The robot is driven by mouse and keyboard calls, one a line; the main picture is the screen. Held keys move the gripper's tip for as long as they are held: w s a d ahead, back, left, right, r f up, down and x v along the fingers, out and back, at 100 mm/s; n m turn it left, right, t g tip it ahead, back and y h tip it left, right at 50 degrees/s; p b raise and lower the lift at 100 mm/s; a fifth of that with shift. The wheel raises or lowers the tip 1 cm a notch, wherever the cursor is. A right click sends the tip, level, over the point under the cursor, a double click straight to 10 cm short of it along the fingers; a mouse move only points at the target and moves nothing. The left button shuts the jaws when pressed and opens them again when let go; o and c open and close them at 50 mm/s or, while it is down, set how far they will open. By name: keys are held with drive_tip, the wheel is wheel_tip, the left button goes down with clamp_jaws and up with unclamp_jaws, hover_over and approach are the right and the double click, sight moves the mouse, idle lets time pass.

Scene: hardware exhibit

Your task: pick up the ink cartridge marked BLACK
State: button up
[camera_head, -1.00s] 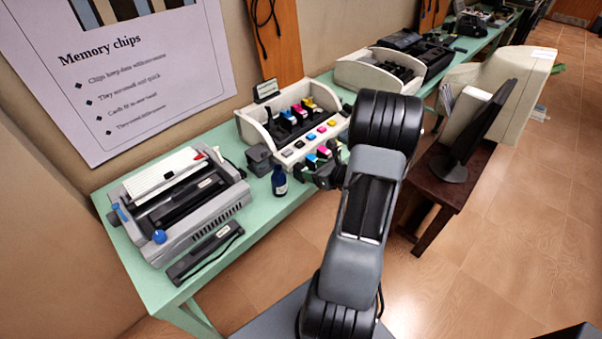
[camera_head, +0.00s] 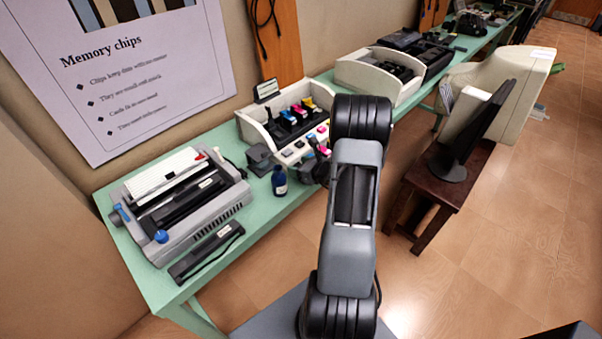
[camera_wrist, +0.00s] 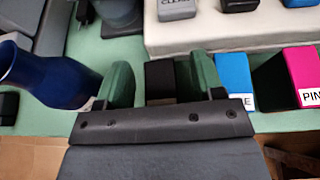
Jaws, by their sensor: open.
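A black block (camera_wrist: 160,80), which looks like an ink cartridge, stands at the table's front edge in the wrist view. Its front is cut off by my gripper, so no marking on it can be read. My gripper (camera_wrist: 161,76) is open, with one green finger pad on each side of the block. I cannot tell whether the pads touch it. To the right stand a blue cartridge (camera_wrist: 234,75), its label partly hidden, and a pink cartridge (camera_wrist: 300,72) with a label starting "PIN". In the head view my arm hides most of the cartridges.
A dark blue bottle (camera_wrist: 45,78) stands close to the left finger; it also shows in the head view (camera_head: 279,181). Behind the cartridges is a cream stand (camera_wrist: 215,35) with small blocks.

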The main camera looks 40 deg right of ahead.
drive_tip(key=c, duration=1)
